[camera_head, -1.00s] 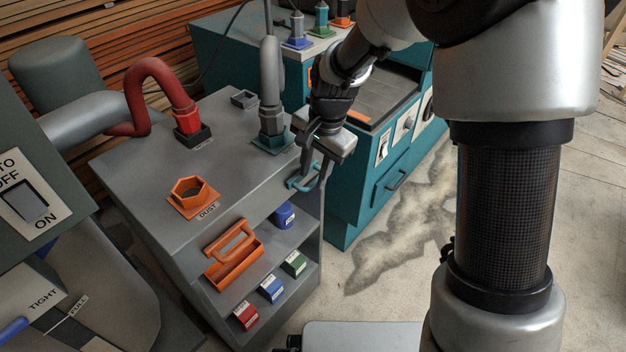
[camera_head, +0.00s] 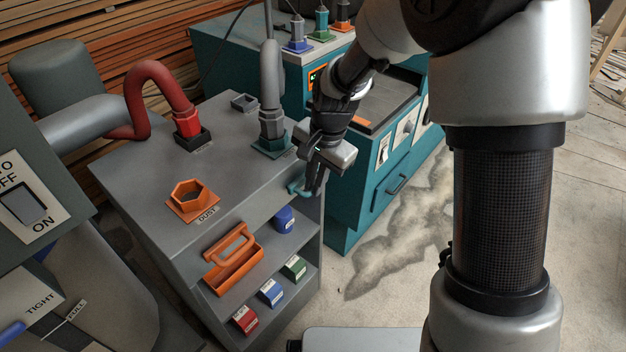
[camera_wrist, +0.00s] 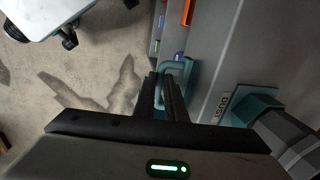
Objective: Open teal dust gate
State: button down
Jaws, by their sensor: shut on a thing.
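The teal dust gate shows as a teal loop handle (camera_head: 296,188) on the right front edge of the grey cabinet's top. In the wrist view the handle (camera_wrist: 176,64) lies at my fingertips. My gripper (camera_head: 313,190) reaches down to it from above, and its two dark fingers (camera_wrist: 166,90) are shut on the handle. The fingers hide part of it in the head view. Behind it, a teal square port (camera_head: 272,147) carries a grey hose fitting; the port (camera_wrist: 248,104) and a DUST label also show in the wrist view.
The grey cabinet top (camera_head: 150,180) also holds an orange hexagonal port (camera_head: 188,194) and a red hose (camera_head: 150,80). An orange tray (camera_head: 234,262) and small boxes sit on shelves below. A teal machine (camera_head: 350,205) stands close on the right. Concrete floor is open in front.

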jog(key=s+d, duration=0.3)
jog(key=d, duration=0.2)
jog(key=shift+s, duration=0.4)
jog(key=c, duration=1.8)
grip_release()
jog(key=shift+r, duration=0.15)
jog(key=r+p, duration=0.1)
jog(key=r, duration=0.4)
jog(key=s+d+r+p, duration=0.1)
jog(key=r+p, duration=0.1)
jog(key=r, duration=0.4)
jog(key=s+d+r+p, duration=0.1)
jog(key=r, duration=0.5)
jog(key=shift+d+p, duration=0.2)
jog(key=shift+p, duration=0.15)
